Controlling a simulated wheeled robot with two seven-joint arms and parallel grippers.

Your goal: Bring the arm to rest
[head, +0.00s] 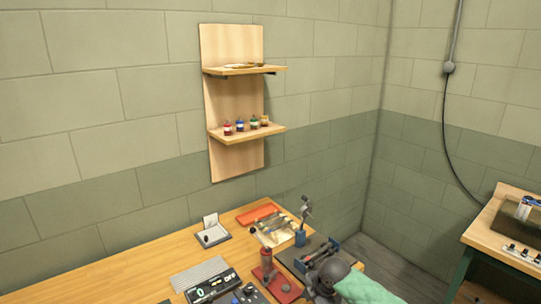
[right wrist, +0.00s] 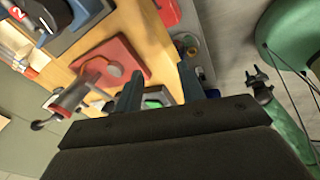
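In the right wrist view the two fingers of my right gripper (right wrist: 159,88) stand apart with a clear gap between them, and nothing shows gripped. The gripper is above the edge of the wooden workbench (right wrist: 138,45). In the head view my right arm (head: 368,288), pale green with a dark grey joint, comes in at the bottom over the near right corner of the bench; its gripper cannot be made out there. My left gripper does not show in the head view.
On the workbench (head: 130,270) are a red fixture (head: 266,275), a digital device (head: 208,285), an orange tray (head: 258,213) and a dark tool stand (head: 318,252). A wall shelf (head: 235,137) holds small bottles. A side table (head: 500,245) stands right, with floor between.

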